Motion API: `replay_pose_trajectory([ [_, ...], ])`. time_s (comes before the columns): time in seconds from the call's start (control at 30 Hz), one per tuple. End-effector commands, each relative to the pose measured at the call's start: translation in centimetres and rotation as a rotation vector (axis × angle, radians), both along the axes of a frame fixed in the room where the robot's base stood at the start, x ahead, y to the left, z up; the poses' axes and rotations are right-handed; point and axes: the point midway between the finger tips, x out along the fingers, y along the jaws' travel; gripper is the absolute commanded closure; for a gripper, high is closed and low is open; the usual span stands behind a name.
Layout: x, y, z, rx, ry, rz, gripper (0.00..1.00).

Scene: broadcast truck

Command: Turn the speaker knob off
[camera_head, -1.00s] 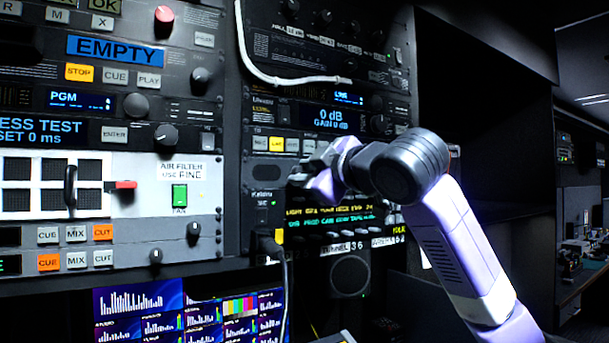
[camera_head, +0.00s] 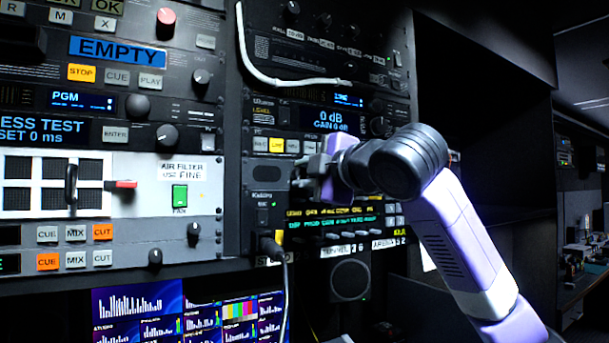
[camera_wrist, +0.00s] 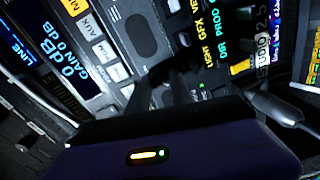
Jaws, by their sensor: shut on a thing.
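The speaker panel is a dark module with an oblong grille (camera_head: 264,173) in the rack, left of my gripper. The grille also shows in the wrist view (camera_wrist: 140,36). My gripper (camera_head: 302,178) is against the panel's right side. In the wrist view its dark fingers (camera_wrist: 176,85) reach to the panel beside the grille and are shut on the speaker knob. The fingers cover the knob in both views, so its pointer and setting cannot be read.
A lit display reading 0 dB (camera_head: 331,120) and a row of buttons (camera_head: 277,145) sit above. A text display (camera_head: 335,222) is below. A plugged cable (camera_head: 284,265) hangs below the panel; its plug is close to my gripper in the wrist view (camera_wrist: 275,108).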

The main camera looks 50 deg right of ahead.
Motion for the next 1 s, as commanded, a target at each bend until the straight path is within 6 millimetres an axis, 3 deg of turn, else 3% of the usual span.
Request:
replay_pose_trajectory([
  [0.3,0.0,0.1,-0.2,-0.001,0.004,0.002,1.00],
  [0.33,0.0,0.1,-0.2,-0.001,0.004,0.002,0.68],
  [0.4,0.0,0.1,-0.2,-0.001,0.004,0.002,0.54],
  [0.43,0.0,0.1,-0.2,-0.001,0.003,0.002,0.52],
  [0.77,-0.2,0.1,-0.1,-0.001,0.001,0.000,0.52],
  [1.0,-3.2,0.8,-0.2,-0.002,-0.001,0.000,0.52],
])
